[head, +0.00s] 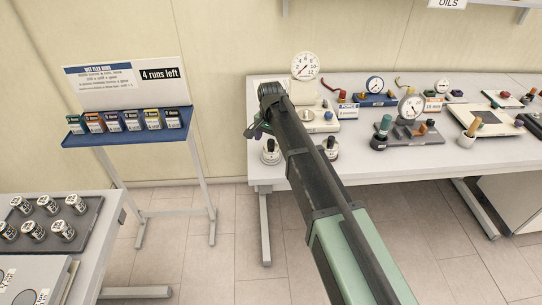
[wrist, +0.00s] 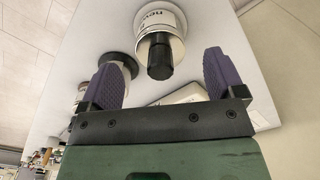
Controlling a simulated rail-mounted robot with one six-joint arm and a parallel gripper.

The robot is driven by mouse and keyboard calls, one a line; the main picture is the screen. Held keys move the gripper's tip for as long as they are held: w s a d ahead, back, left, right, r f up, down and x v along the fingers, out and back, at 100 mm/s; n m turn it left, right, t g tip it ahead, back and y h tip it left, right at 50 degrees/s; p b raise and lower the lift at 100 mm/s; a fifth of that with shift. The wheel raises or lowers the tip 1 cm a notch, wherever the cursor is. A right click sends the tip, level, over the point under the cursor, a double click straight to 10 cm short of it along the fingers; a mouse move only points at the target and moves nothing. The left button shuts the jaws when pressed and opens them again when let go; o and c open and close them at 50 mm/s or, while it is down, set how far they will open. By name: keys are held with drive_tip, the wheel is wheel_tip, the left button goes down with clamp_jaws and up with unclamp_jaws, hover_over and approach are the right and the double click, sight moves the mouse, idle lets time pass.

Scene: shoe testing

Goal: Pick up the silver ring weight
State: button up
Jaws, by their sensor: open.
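A silver weight with a black knob (head: 270,157) stands near the table's front left corner. Another similar weight (head: 331,153) stands to its right, partly behind my arm. I cannot tell for certain which is the silver ring weight. In the wrist view, a labelled silver-white weight (wrist: 162,20) has its black knob pointing toward my gripper, between the finger lines. A second black-knobbed weight (wrist: 119,58) with a pale round base shows beside the left finger. My gripper (wrist: 162,60) is open and empty, with purple fingers. In the head view, my gripper (head: 257,130) is above the table's left end.
The white table (head: 390,172) carries a dial gauge (head: 305,66) and several testing devices on its back and right. A blue stand (head: 128,138) with small boxes is at left. A tray of several canisters (head: 75,240) is at lower left.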

sight(271, 148)
drive_tip(key=f+b, duration=0.4)
drive_tip(key=f, duration=0.1)
drive_tip(key=shift+w+f+b, duration=0.1)
drive_tip(key=shift+w+b, duration=0.1)
drive_tip(key=shift+b, duration=0.1)
drive_tip(key=shift+r, duration=0.2)
drive_tip(key=c, duration=1.5)
drive_tip(key=shift+c, duration=0.2)
drive_tip(key=shift+r+p, duration=0.1)
drive_tip(key=shift+p, duration=0.2)
wheel_tip(271, 148, up, 20)
drive_tip(key=p, duration=2)
